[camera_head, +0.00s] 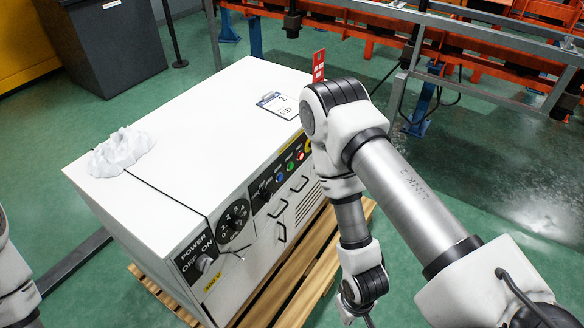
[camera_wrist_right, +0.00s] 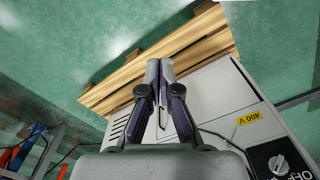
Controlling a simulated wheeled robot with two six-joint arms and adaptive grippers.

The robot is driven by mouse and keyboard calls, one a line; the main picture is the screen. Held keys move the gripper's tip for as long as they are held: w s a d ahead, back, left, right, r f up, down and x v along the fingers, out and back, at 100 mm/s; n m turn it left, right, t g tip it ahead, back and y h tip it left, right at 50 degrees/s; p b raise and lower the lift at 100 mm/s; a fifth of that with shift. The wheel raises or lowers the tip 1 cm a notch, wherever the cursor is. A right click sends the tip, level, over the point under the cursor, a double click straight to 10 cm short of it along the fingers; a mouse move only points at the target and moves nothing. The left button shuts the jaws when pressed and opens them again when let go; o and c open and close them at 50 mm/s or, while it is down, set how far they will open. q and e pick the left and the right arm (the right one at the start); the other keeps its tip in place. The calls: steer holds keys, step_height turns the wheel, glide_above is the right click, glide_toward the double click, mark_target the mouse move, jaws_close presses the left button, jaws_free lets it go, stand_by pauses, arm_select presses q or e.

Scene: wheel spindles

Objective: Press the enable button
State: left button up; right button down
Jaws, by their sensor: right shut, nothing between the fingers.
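The control panel is a black strip on the front of the white cabinet (camera_head: 200,130). It carries a blue button (camera_head: 280,177), a green button (camera_head: 290,166) and a red button (camera_head: 300,155). Their labels are too small to read, so I cannot tell which is the enable button. My right arm reaches down in front of the panel's right end, its wrist below the buttons near the bottom edge. In the right wrist view my right gripper (camera_wrist_right: 159,68) is shut and empty, before the cabinet front (camera_wrist_right: 212,92) and pallet. No buttons show there. My left gripper is out of view.
The cabinet stands on a wooden pallet (camera_head: 291,302). Its front has a POWER switch (camera_head: 204,263), a numbered dial (camera_head: 235,215) and black handles. A crumpled white cloth (camera_head: 122,150) and a clipboard (camera_head: 279,104) lie on top. A red card (camera_head: 318,66) stands at the back edge.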

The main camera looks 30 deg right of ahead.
steer(key=w+m+t+b, duration=0.1)
steer(key=w+m+t, duration=0.3)
steer(key=w, duration=0.8)
steer(key=m+t+h+b, duration=0.2)
steer(key=m+t+b, duration=0.2)
steer(key=t+b, duration=1.15)
glide_toward(290, 167)
steer(key=s+d+g+b, duration=0.2)
steer(key=s+g+b, duration=0.1)
steer(key=s, duration=0.1)
steer(key=w+d+m+t+h+b, duration=0.2)
steer(key=d+b, duration=0.4)
steer(key=b, duration=0.4)
steer(key=shift+w+r+h+b, duration=0.3)
steer(key=shift+w+h, duration=0.2)
steer(key=shift+w+a+f+t, duration=0.1)
steer(key=shift+a+t, duration=0.05)
steer(key=shift+t, duration=0.1)
steer(key=w+a+b, duration=0.2)
steer(key=w+a, duration=0.2)
steer(key=w, duration=0.3)
steer(key=shift+w+a+b, duration=0.2)
steer(key=shift+b, duration=0.1)
